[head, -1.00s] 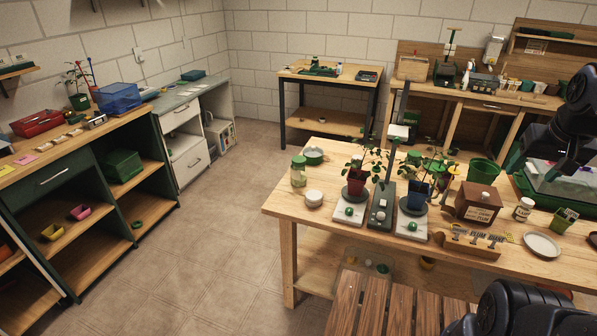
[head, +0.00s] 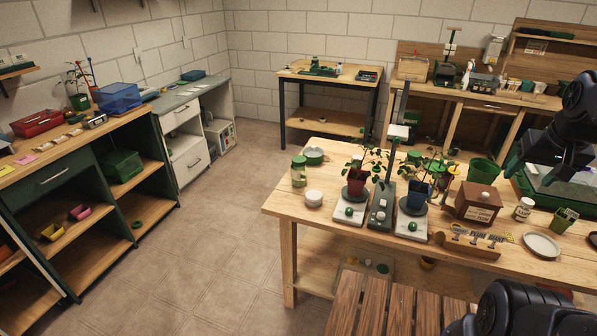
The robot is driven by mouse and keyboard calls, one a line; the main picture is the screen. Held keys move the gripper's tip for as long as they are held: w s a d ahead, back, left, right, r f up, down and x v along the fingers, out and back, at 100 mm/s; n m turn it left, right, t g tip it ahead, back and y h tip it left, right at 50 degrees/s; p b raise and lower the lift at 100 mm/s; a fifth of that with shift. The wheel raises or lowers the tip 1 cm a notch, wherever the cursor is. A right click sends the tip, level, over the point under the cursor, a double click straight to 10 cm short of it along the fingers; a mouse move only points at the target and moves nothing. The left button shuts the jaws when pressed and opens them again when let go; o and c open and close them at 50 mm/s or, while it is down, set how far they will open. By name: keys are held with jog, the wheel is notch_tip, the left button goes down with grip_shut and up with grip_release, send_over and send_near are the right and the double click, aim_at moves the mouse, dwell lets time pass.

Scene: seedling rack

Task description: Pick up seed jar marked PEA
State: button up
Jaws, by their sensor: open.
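A glass jar with a green lid (head: 298,172) stands at the left end of the near wooden table. A small white jar with a dark label (head: 523,209) stands to the right of the brown wooden box. No marking PEA can be read on either, so I cannot tell which jar is the pea jar. My gripper (head: 514,167) hangs at the right edge of the head view, above the green tray. It is open, dark and small in the picture, with nothing visible in it. It is apart from both jars.
The near table (head: 277,206) holds two potted plants on white stands, a brown box (head: 478,203), a label rack (head: 470,243), a white dish (head: 541,246) and a green pot (head: 484,172). A slatted stool (head: 375,305) stands in front. The floor at left is clear.

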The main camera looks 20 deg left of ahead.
jog(key=o, duration=0.6)
jog(key=shift+c, duration=0.2)
